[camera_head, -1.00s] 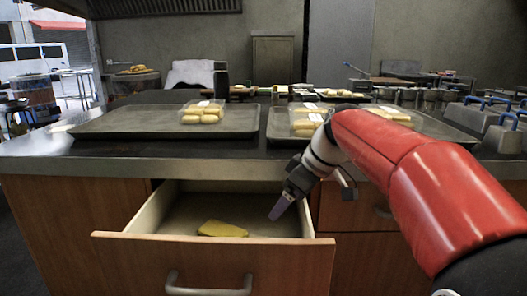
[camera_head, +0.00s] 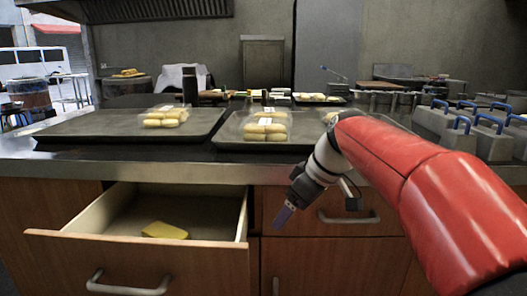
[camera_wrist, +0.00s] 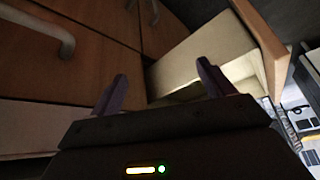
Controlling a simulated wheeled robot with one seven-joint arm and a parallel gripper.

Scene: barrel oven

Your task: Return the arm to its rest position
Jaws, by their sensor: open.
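My gripper (camera_head: 284,215) hangs from my red arm in front of the wooden cabinet, to the right of the open drawer (camera_head: 140,243). In the wrist view its two purple fingers (camera_wrist: 162,88) are spread apart with nothing between them. The drawer's pale side wall (camera_wrist: 195,55) shows beyond the fingers in that view. A yellow object (camera_head: 165,230) lies in the drawer, apart from my gripper.
Trays (camera_head: 120,130) with packs of yellow rolls (camera_head: 166,117) stand on the counter above. Metal pieces with blue handles (camera_head: 490,130) stand at the right. A closed drawer with a handle (camera_head: 347,216) is behind my arm. The open drawer sticks out at the left.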

